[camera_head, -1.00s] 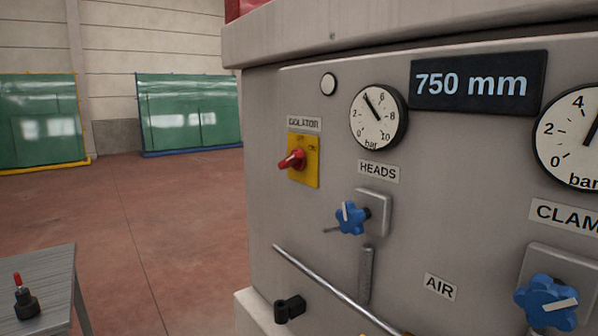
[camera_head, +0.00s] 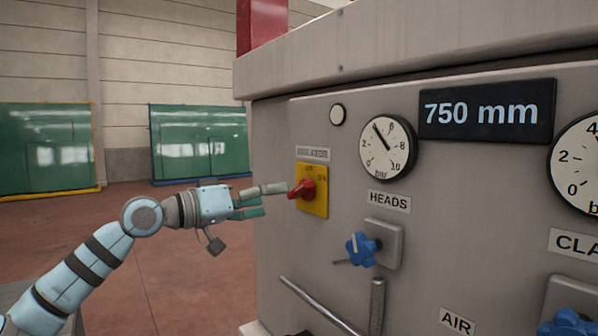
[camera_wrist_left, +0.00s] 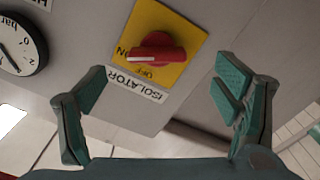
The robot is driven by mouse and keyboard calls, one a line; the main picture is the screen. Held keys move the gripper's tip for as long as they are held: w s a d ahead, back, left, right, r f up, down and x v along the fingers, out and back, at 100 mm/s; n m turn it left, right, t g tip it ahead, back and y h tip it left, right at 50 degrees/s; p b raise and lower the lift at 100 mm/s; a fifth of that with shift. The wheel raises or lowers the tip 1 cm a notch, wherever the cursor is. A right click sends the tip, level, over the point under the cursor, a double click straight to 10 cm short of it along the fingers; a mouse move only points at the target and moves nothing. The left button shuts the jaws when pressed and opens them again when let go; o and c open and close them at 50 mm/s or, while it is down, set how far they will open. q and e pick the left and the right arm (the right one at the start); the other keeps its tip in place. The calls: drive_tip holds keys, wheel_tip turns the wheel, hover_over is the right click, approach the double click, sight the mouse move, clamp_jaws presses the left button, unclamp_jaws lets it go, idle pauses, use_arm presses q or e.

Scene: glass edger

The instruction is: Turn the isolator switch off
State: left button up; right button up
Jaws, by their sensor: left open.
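The isolator switch has a red knob (camera_head: 301,189) on a yellow plate (camera_head: 314,205), on the machine's front panel. In the left wrist view the knob (camera_wrist_left: 157,53) lies across its plate (camera_wrist_left: 185,28), its white mark at the end beside "ON"; "OFF" is printed at its side. My left gripper (camera_head: 271,200) is open just left of the switch, fingers pointing at it. In the left wrist view its fingers (camera_wrist_left: 162,72) stand wide apart, one on each side of the knob, with nothing between them gripped. My right gripper is out of view.
Right of the switch are a round gauge (camera_head: 388,148), a blue HEADS knob (camera_head: 360,249) and a 750 mm display (camera_head: 486,110). A metal rod (camera_head: 320,308) slants below. Open floor (camera_head: 190,270) lies left of the machine.

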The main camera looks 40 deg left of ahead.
sight(294, 192)
use_arm(q)
drive_tip(key=p+x, duration=0.4)
drive_tip(key=x, duration=0.1)
drive_tip(key=p+x, duration=0.2)
drive_tip(key=shift+w+d+r, duration=0.1)
drive_tip(key=shift+w+r, duration=0.2)
drive_tip(key=shift+w+d+f, duration=0.15)
drive_tip(key=shift+w+f, duration=0.05)
drive_tip(key=shift+w, duration=0.05)
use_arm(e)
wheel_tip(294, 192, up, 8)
use_arm(q)
drive_tip(key=shift+s, duration=0.15)
drive_tip(key=shift+c, duration=0.3)
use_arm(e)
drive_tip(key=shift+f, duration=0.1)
use_arm(q)
drive_tip(key=c, duration=1.1)
